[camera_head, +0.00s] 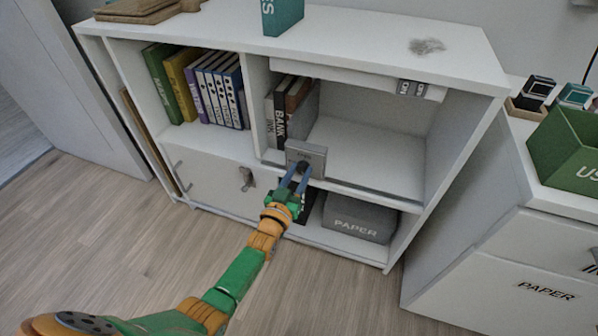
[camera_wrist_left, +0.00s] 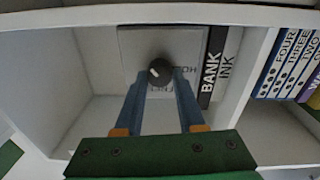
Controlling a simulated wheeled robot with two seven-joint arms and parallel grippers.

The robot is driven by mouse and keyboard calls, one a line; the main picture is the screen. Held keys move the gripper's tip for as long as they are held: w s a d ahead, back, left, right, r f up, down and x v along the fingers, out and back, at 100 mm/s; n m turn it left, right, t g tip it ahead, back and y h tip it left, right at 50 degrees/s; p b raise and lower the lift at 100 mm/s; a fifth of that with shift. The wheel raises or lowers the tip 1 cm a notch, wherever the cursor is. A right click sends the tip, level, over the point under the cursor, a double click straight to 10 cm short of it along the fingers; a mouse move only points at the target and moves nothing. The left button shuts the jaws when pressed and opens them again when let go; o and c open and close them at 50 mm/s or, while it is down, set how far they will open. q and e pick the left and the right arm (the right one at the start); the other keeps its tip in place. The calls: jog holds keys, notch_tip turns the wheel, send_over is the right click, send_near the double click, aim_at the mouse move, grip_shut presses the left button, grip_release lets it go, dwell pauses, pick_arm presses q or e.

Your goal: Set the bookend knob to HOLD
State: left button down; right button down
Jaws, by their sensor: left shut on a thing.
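The bookend (camera_head: 306,153) is a grey plate standing at the front of the middle shelf compartment, beside several books. Its round dark knob (camera_wrist_left: 160,71) has a small light mark and sits on the plate's face. Lettering on the plate beside the knob is partly covered; "HO" shows to its right in the left wrist view, and other letters show below it. My left gripper (camera_head: 299,172) reaches the knob from the front, with its two blue fingers shut on it, one on each side. They also show in the left wrist view (camera_wrist_left: 160,80). My right gripper is not in view.
Books marked BANK and INK (camera_wrist_left: 217,70) stand right against the bookend. A grey PAPER box (camera_head: 358,219) sits on the lower shelf. The compartment right of the bookend is empty. A green bin (camera_head: 570,150) stands on the right cabinet.

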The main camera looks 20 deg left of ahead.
pick_arm(q)
jog(key=m, duration=0.4)
jog(key=shift+m, duration=0.4)
jog(key=m, duration=0.2)
jog(key=shift+m+p, duration=0.3)
jog(key=m, duration=0.2)
jog(key=shift+d+m+g, duration=0.1)
jog(key=shift+m+g, duration=0.2)
jog(key=shift+m, duration=0.1)
jog(key=m, duration=0.4)
jog(key=shift+f+b, duration=0.15)
jog(key=shift+b, duration=0.15)
jog(key=m, duration=0.3)
jog(key=shift+b, duration=0.3)
jog(key=shift+m, duration=0.5)
jog(key=m+b, duration=0.1)
jog(key=m, duration=0.2)
jog(key=shift+f, duration=0.1)
jog(key=shift+m+y+b, duration=0.3)
jog(key=shift+m+b, duration=0.5)
jog(key=shift+m, duration=1.2)
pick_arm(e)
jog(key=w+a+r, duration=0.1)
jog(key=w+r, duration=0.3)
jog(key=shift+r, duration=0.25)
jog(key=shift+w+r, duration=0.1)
